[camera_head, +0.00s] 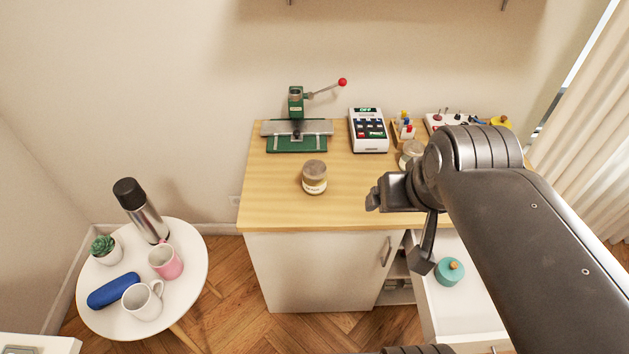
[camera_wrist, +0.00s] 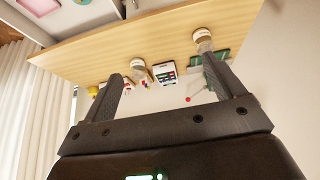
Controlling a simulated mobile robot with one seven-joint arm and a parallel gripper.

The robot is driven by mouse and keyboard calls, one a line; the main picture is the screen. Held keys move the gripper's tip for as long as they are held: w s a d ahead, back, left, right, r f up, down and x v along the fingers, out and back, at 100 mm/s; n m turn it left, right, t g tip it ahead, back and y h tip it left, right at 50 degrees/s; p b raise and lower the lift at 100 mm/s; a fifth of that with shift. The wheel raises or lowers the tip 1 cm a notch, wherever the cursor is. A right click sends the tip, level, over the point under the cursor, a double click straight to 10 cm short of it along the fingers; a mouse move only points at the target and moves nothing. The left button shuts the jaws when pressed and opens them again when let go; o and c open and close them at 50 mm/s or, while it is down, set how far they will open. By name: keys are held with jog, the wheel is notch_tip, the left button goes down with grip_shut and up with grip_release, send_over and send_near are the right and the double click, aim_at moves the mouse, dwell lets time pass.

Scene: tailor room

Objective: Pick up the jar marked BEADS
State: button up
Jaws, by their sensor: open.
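A glass jar with a pale label (camera_head: 314,178) stands upright on the wooden counter, in front of the green press. A second jar (camera_head: 411,153) stands further right, partly hidden by my arm. Both show in the tilted wrist view, the first jar (camera_wrist: 203,42) by the right finger and the second jar (camera_wrist: 138,65) by the left finger. I cannot read either label, so I cannot tell which is marked BEADS. My gripper (camera_head: 374,198) is open and empty, over the counter's front part, right of the first jar and apart from it.
The green press (camera_head: 297,130), a card terminal (camera_head: 368,130) and a small bottle rack (camera_head: 403,130) line the counter's back. A teal round container (camera_head: 449,271) sits in the open drawer below my arm. A white round table (camera_head: 190,262) with a flask and mugs stands left.

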jog(key=w+a+m+g, duration=0.1)
jog(key=w+a+g, duration=0.1)
jog(key=w, duration=0.6)
jog(key=m+g, duration=0.4)
send_over(315, 167)
jog(key=f, duration=1.4)
jog(key=shift+s+a, duration=0.35)
notch_tip(315, 167, down, 5)
jog(key=shift+f, duration=0.1)
jog(key=f, duration=0.5)
jog(key=shift+w+d+f, duration=0.3)
jog(key=c, duration=1.5)
